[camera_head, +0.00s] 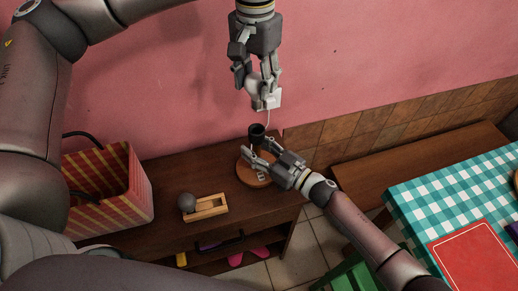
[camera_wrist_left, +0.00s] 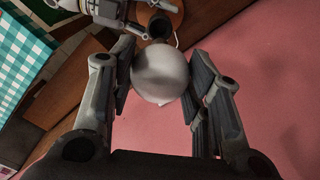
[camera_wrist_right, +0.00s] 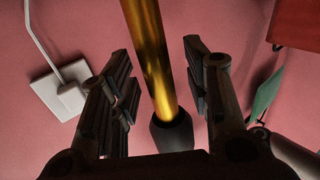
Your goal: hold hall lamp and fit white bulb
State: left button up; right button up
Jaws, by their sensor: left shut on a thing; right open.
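The white bulb (camera_wrist_left: 160,73) is round and sits between the fingers of my left gripper (camera_head: 257,88), which is shut on it. In the head view the bulb (camera_head: 254,96) hangs above the lamp and apart from it. The hall lamp has a round wooden base (camera_head: 246,176) and a black socket (camera_head: 257,132) that faces up. Its brass stem (camera_wrist_right: 150,55) and socket (camera_wrist_right: 172,132) show in the right wrist view. My right gripper (camera_head: 259,151) is open with its fingers on either side of the stem, with gaps showing.
A wooden cabinet (camera_head: 170,240) carries the lamp, a grey ball (camera_head: 187,202) beside a small wooden tray (camera_head: 224,201), and a red striped basket (camera_head: 130,211). A white wall plate (camera_head: 274,99) with a cord is behind the bulb. A checkered table (camera_head: 410,197) stands right.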

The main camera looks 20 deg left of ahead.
aim_at(256, 102)
grip_shut()
dwell(0.8)
pick_arm(q)
jog(key=shift+f, duration=3.2)
